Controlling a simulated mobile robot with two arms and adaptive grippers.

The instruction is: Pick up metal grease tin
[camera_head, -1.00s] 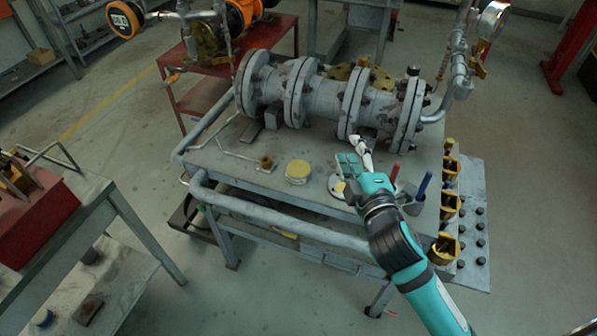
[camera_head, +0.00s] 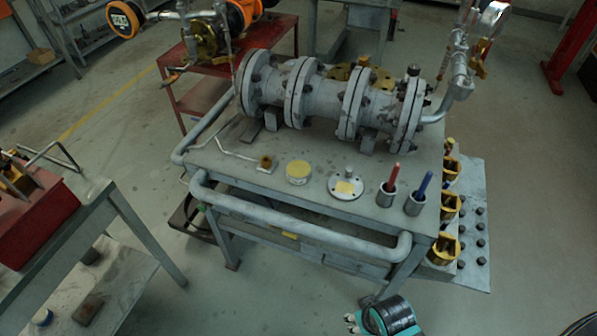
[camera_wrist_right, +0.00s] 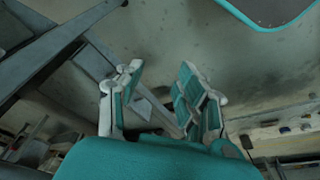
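A low round tin with a yellowish top (camera_head: 298,172), which looks like the metal grease tin, stands near the front edge of the grey workbench (camera_head: 240,170). My right gripper (camera_head: 352,322) is low at the bottom of the head view, in front of the bench and well away from the tin. In the right wrist view my right gripper (camera_wrist_right: 160,72) has its fingers spread with nothing between them. The tin cannot be made out there. My left gripper is not in view.
Two metal cups with a red handle (camera_head: 393,178) and a blue handle (camera_head: 424,186) stand right of the disc. A large flanged valve body (camera_head: 325,98) fills the back of the bench. A pipe rail (camera_head: 290,224) runs along its front. A small brass fitting (camera_head: 266,162) is left of the tin.

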